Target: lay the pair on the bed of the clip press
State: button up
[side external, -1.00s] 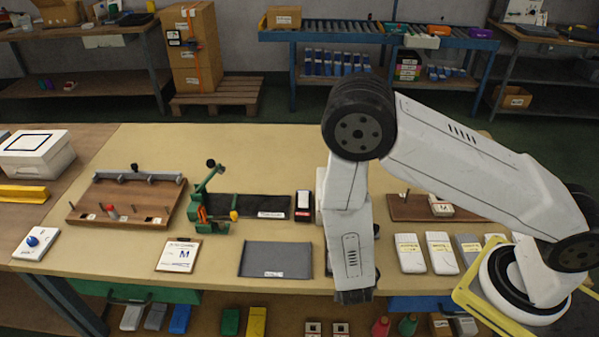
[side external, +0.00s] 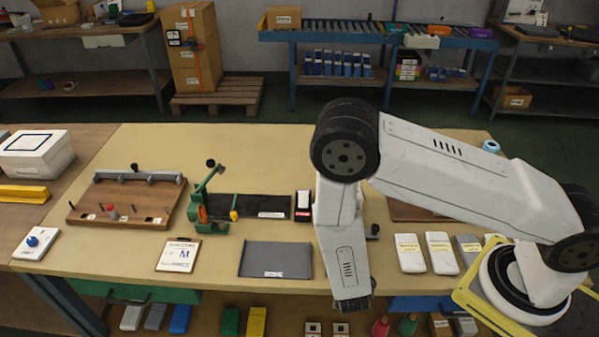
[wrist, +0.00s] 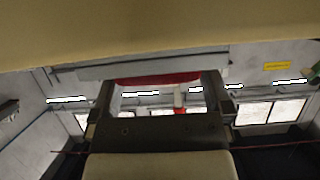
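A green press with a lever (side external: 212,205) stands on the table left of centre, beside a black strip (side external: 262,206) with a label. I take it for the clip press. No pair of socks can be made out for sure. My gripper is at the lower end of my arm, near the table's front edge; its fingers are hidden in the side view. In the wrist view my gripper (wrist: 158,92) has its two fingers wide apart, with background showing between them. A grey bar (wrist: 150,63) with a red band below it crosses near the fingertips; I cannot tell what it is.
A grey mat (side external: 275,260) and a card marked M (side external: 179,255) lie at the front. A wooden board fixture (side external: 125,202) is at left. A black-and-white box (side external: 303,205) stands close to my arm. Pale packs (side external: 409,252) lie to the right.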

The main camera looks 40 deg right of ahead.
jog(key=shift+s+a, duration=0.15)
jog(key=shift+r+v, duration=0.2)
jog(key=shift+v, duration=3.5)
jog(key=shift+w+a+g+y, duration=0.25)
jog(key=shift+w+g+y, duration=0.05)
jog(key=shift+w+y, duration=0.35)
jog(key=w+y, duration=0.1)
jog(key=w+a+r+g+y, duration=0.1)
jog(key=w+y, duration=0.1)
jog(key=w+a+r+n+y, duration=0.1)
jog(key=shift+w+r, duration=0.1)
jog(key=shift+w, duration=0.1)
jog(key=s+d+r+n+g+y, duration=0.4)
jog(key=d+r+n, duration=0.4)
jog(key=d+r, duration=0.3)
notch_tip(320, 180, up, 3)
jog(key=shift+s+f+g, duration=0.2)
jog(key=shift+s+g, duration=0.35)
jog(key=shift+g, duration=0.15)
